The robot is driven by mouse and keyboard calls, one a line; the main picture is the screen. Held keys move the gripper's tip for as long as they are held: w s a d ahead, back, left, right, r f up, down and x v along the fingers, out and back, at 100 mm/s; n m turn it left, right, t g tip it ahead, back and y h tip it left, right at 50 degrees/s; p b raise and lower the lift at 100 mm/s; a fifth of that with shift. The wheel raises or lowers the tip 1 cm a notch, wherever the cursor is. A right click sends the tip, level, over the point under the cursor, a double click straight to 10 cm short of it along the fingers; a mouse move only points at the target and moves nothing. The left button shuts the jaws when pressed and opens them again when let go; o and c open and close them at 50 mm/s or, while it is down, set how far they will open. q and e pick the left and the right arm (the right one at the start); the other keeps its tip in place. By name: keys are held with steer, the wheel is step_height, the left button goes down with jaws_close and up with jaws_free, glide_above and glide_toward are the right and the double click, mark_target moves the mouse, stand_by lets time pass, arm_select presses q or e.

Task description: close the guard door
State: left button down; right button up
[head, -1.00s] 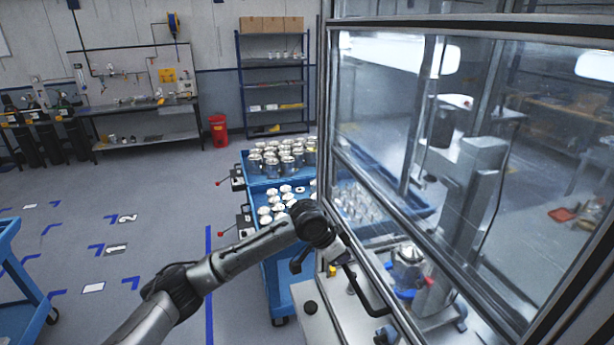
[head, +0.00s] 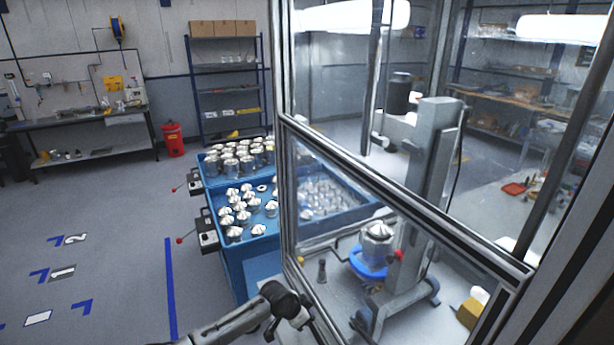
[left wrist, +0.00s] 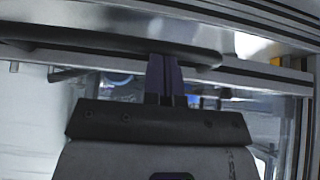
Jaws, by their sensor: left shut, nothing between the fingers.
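The guard door (head: 405,195) is a clear panel in a grey metal frame, large in the centre and right of the head view. Its lower part runs off the bottom edge. My left arm comes in low in the head view and its wrist end is beside the door frame; the fingers are not clearly seen there. In the left wrist view my left gripper (left wrist: 164,72) is shut and empty. Its fingertips are at a long dark handle bar (left wrist: 95,34), overlapping its lower edge; I cannot tell whether they touch. My right gripper is not in view.
Behind the door glass are a grey machine column (head: 432,150) and a metal housing on a blue fixture (head: 368,264). A blue cart (head: 236,262) with several metal parts stands left of the door. The floor at left is open.

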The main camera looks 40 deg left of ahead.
arm_select(q)
step_height(320, 180, down, 4)
steer(key=shift+w+d+r+b, duration=0.1)
steer(key=shift+r+b, duration=0.15)
steer(key=shift+b, duration=0.45)
steer(key=shift+s+f, duration=0.3)
steer(key=shift+f, duration=0.3)
steer(key=shift+a+f, duration=0.15)
steer(key=shift+a, duration=0.05)
steer(key=r+p, duration=0.2)
steer(key=r, duration=0.1)
steer(key=w+r+p, duration=0.1)
steer(key=r, duration=0.1)
steer(key=shift+d+r+p, duration=0.15)
steer(key=shift+d+p, duration=0.2)
steer(key=v, duration=1)
steer(key=shift+w+r, duration=0.15)
